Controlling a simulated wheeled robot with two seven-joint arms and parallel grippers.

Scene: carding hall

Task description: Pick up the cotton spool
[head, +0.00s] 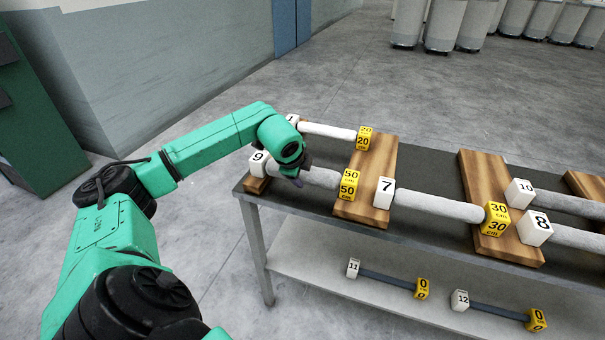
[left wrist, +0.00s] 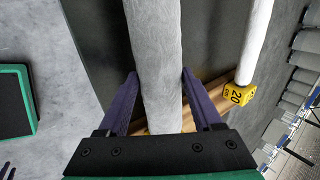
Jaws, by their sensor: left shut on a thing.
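The cotton spool (head: 322,178) is a pale, thick roll with a white cube marked 9 (head: 258,163) at its left end and a yellow cube marked 50 cm (head: 349,184) at its right end. It is at the table's left end. My left gripper (head: 296,177) comes down over it near the cube marked 9. In the left wrist view its purple fingers (left wrist: 160,77) lie on either side of the spool (left wrist: 155,50), shut on it. I cannot tell whether the spool is clear of its wooden supports.
The dark table (head: 300,202) carries wooden blocks (head: 363,208). A spool marked 20 (head: 330,131) lies behind; spools marked 7 (head: 435,205), 8 and 10 lie to the right. Bare rods (head: 388,279) lie on the lower shelf (head: 330,278). Grey bins (head: 445,25) stand far back.

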